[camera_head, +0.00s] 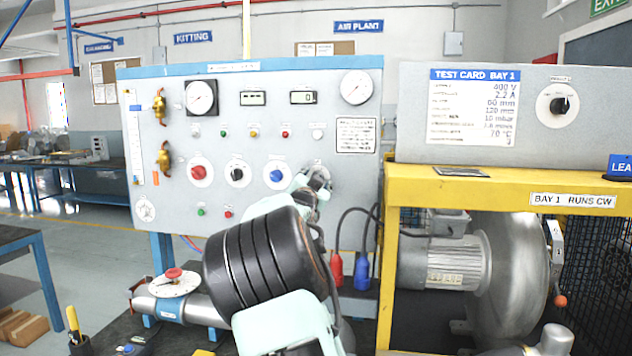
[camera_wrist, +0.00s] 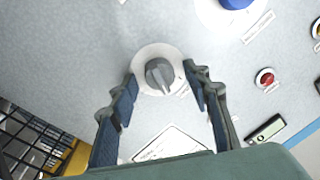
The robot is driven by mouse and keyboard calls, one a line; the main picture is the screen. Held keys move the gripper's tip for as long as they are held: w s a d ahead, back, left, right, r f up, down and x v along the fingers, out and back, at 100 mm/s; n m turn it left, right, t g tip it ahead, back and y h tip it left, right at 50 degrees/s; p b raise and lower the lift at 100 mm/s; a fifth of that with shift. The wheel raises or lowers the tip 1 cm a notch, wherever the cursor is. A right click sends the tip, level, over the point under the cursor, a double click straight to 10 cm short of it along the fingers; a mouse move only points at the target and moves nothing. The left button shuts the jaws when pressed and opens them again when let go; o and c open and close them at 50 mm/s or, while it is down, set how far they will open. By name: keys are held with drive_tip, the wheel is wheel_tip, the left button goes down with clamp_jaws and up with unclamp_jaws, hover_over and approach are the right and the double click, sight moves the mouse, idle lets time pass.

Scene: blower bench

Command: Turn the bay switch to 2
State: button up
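A grey pointer knob (camera_wrist: 159,75) on a round white plate faces my gripper in the wrist view. It sits beside the blue knob (camera_head: 276,176) on the grey control panel (camera_head: 260,235). Its label and numbers cannot be read, so I cannot tell for sure that it is the bay switch. My gripper (camera_wrist: 163,82) is open, with one finger on each side of the knob and gaps to it.
A red knob (camera_head: 199,173) and a black knob (camera_head: 237,174) are farther left on the panel. Another black selector (camera_head: 560,105) is on the box at right. The yellow frame (camera_head: 470,187) with the blower (camera_head: 512,265) stands right of my arm.

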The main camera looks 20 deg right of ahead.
drive_tip(key=shift+s+a, duration=0.1)
drive_tip(key=v, duration=1.1)
drive_tip(key=shift+s+a, duration=0.2)
drive_tip(key=shift+s, duration=0.15)
